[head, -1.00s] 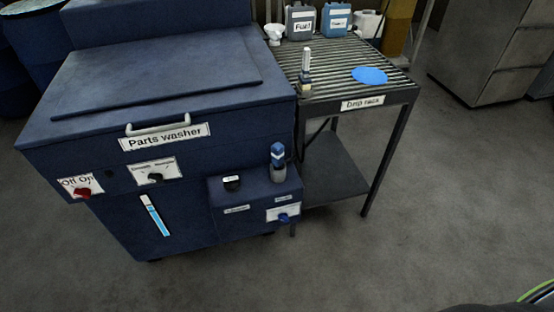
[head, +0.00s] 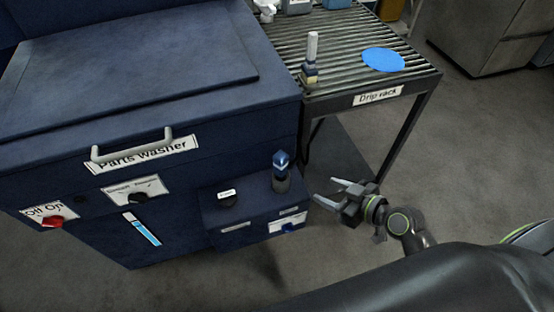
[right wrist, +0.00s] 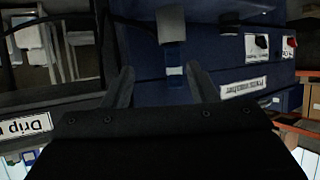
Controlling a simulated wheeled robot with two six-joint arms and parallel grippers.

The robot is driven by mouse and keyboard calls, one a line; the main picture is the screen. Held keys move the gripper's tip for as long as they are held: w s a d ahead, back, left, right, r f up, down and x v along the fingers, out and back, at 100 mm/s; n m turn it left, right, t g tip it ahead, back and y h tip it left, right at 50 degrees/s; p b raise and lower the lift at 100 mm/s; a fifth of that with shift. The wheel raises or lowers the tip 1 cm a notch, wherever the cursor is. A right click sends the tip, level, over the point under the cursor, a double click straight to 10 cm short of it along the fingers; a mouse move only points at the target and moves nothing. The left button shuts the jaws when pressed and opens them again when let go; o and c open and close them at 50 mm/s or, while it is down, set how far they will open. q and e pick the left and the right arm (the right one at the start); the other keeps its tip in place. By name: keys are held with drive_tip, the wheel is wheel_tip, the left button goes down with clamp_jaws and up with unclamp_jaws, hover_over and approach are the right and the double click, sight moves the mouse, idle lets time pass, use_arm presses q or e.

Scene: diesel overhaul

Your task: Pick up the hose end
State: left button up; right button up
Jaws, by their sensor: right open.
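The hose end (head: 281,160) looks like a blue fitting standing upright in a grey cylindrical holder (head: 281,182) on the small blue box at the washer's front. It also shows in the right wrist view (right wrist: 172,52), upside down, ahead of and between my two fingers. My right gripper (head: 325,190) is open and empty, just right of the holder and apart from it. Its fingers point left toward it. The lower part of the fitting is hidden in the holder. My left gripper is not in view.
The blue parts washer (head: 60,150) fills the left, with a grey lid handle and a red switch. The drip rack (head: 345,45) behind carries a blue disc (head: 383,60) and a white-handled tool (head: 311,60). Bare floor lies to the right.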

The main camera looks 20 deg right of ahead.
sight(286, 169)
drive_tip(key=shift+n+y, duration=0.4)
drive_tip(key=shift+y, duration=0.1)
drive_tip(key=w+a, duration=0.2)
drive_tip(key=w, duration=0.1)
drive_tip(key=w+a+f+p, duration=0.1)
drive_tip(key=w+a, duration=0.1)
drive_tip(key=w, duration=0.1)
drive_tip(key=w+a, duration=0.3)
drive_tip(key=shift+w+f+p, duration=0.15)
drive_tip(key=shift+f+p, duration=0.05)
drive_tip(key=shift+p, duration=0.15)
drive_tip(key=shift+w+a+f, duration=0.2)
drive_tip(key=shift+w+a, duration=0.15)
drive_tip(key=shift+w, duration=0.15)
drive_tip(key=shift+p+x, duration=0.6)
drive_tip(key=shift+x, duration=1.75)
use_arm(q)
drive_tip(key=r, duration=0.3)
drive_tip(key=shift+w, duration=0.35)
use_arm(e)
drive_tip(key=shift+a+r, duration=0.1)
drive_tip(key=shift+r, duration=0.1)
clamp_jaws()
